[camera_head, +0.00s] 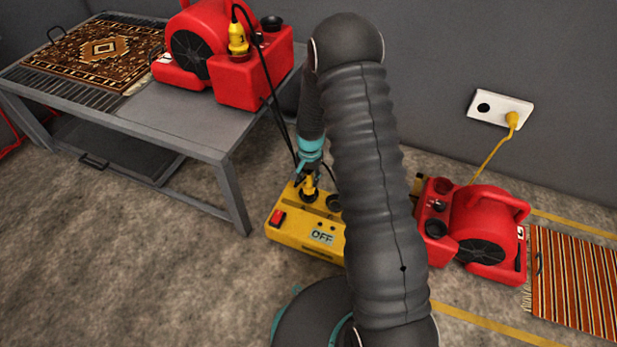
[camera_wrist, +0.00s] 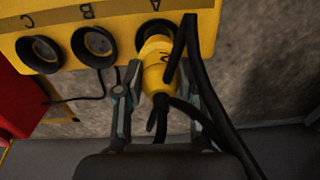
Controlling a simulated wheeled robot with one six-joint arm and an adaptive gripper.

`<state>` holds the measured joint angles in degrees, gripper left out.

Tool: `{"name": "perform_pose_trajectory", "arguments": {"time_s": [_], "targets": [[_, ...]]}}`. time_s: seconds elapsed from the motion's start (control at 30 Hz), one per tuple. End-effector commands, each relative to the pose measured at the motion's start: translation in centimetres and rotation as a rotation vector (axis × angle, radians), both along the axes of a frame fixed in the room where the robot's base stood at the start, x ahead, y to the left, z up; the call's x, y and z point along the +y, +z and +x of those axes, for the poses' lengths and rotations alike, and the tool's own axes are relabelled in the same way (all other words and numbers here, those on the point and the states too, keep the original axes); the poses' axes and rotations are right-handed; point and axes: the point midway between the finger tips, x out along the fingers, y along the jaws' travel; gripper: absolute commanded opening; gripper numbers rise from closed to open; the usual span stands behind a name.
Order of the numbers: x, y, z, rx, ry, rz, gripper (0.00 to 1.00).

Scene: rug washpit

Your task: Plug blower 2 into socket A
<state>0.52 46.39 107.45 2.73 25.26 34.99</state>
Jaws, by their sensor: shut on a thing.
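The yellow power box (camera_head: 285,236) stands on the floor with a red switch and an OFF label. In the wrist view its face (camera_wrist: 60,20) shows sockets C, B and A in a row. Sockets C (camera_wrist: 40,53) and B (camera_wrist: 93,45) are empty. My gripper (camera_head: 307,178) is shut on a yellow plug (camera_wrist: 158,72) with a black cord. The plug's nose is at socket A (camera_wrist: 157,27) and covers part of it; I cannot tell how deep it sits. The mark on the plug is partly hidden. A red blower (camera_head: 487,230) stands on the floor to the right.
A metal table (camera_head: 180,119) at left bears a patterned rug (camera_head: 98,52) and another red blower (camera_head: 196,45) with yellow plug 1 (camera_head: 238,38). Black cords hang beside my gripper. A wall outlet (camera_head: 487,107) holds a yellow plug. A striped rug (camera_head: 575,280) lies at right.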

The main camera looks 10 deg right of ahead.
Motion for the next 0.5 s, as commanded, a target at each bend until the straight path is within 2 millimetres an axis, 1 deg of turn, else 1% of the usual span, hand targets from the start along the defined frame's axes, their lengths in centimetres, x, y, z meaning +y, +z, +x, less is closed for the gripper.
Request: {"name": "perform_pose_trajectory", "arguments": {"time_s": [0.27,0.5], "targets": [[0.00,-0.02,0.01,0.000,0.000,0.000,0.00],[-0.01,-0.47,0.00,0.000,0.000,0.000,0.00]]}}
